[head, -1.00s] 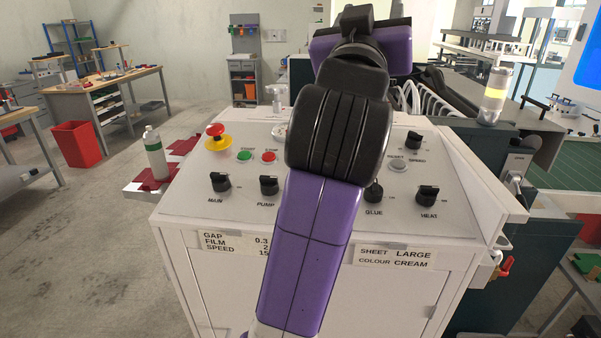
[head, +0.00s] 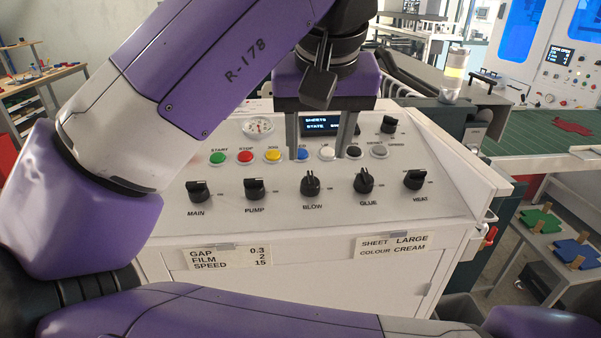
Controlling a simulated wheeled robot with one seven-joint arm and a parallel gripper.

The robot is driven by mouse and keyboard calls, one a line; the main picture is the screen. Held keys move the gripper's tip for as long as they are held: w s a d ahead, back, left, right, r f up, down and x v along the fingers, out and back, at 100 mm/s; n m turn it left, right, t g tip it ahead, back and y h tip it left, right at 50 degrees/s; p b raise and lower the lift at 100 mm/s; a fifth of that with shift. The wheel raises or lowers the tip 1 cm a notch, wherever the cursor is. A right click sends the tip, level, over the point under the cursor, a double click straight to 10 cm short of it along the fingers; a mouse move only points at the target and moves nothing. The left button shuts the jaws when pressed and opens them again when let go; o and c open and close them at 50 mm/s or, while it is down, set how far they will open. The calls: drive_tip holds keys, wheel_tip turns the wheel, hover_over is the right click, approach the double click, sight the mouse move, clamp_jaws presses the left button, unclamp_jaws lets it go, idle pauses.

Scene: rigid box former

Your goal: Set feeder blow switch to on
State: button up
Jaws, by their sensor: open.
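The blow switch (head: 311,184) is a black rotary knob in the middle of the lower row on the sloping white control panel (head: 245,218), above the label BLOW. Its pointer stands roughly upright, unlike the main knob (head: 198,191) and pump knob (head: 254,189), whose handles look turned sideways. My gripper (head: 319,153) is open and empty, its two grey fingers pointing down over the upper button row, behind and above the blow switch. It hides part of the small display (head: 321,125). I cannot tell whether the fingertips touch the panel.
The glue knob (head: 364,181) and heat knob (head: 415,180) are to the right of the blow switch. Green (head: 217,158), red (head: 246,157) and yellow (head: 273,156) buttons are left of the fingers.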

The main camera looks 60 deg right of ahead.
sight(311, 177)
drive_tip(key=shift+a+x, duration=0.15)
drive_tip(key=shift+x, duration=1.8)
drive_tip(key=shift+a+x, duration=0.15)
drive_tip(key=shift+x, duration=1.8)
drive_tip(key=shift+w, duration=0.15)
clamp_jaws()
